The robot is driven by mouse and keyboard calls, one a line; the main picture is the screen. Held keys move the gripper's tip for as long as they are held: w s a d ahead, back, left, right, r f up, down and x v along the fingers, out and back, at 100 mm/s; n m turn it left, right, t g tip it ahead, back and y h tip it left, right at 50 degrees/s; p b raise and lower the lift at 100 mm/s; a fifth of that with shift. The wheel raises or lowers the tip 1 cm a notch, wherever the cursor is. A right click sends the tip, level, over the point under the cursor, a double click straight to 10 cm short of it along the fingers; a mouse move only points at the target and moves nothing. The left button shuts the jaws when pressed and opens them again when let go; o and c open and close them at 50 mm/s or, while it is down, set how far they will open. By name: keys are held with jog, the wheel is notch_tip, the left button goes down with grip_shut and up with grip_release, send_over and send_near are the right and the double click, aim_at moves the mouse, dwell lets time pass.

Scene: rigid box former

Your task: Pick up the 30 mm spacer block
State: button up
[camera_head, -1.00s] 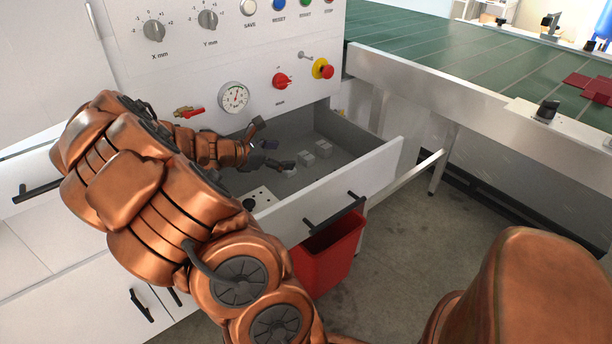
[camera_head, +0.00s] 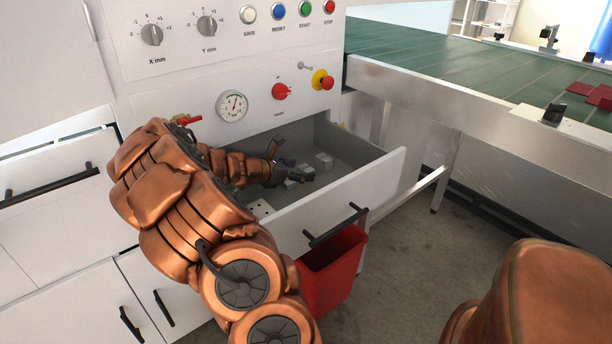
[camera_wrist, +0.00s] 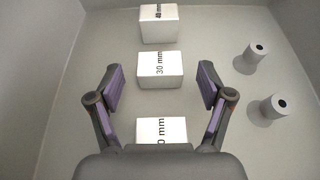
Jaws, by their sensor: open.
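The 30 mm spacer block (camera_wrist: 159,71) is a white block marked "30 mm" on the grey drawer floor, in the middle of a row of three in the wrist view. My gripper (camera_wrist: 160,85) is open, with one purple-padded finger on each side of this block and a gap on both sides. In the head view my gripper (camera_head: 280,160) reaches down into the open drawer (camera_head: 340,189). The blocks there are small and partly hidden by it, and I cannot read their marks.
A white block marked "40 mm" (camera_wrist: 158,22) lies beyond, and another white block (camera_wrist: 161,131) with a partly hidden mark lies nearer. Two grey cylindrical pieces (camera_wrist: 251,58) (camera_wrist: 273,108) stand to the right. Drawer walls enclose the space.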

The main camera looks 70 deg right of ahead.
jog(key=shift+x, duration=0.9)
jog(key=shift+c, duration=0.4)
jog(key=c, duration=1.2)
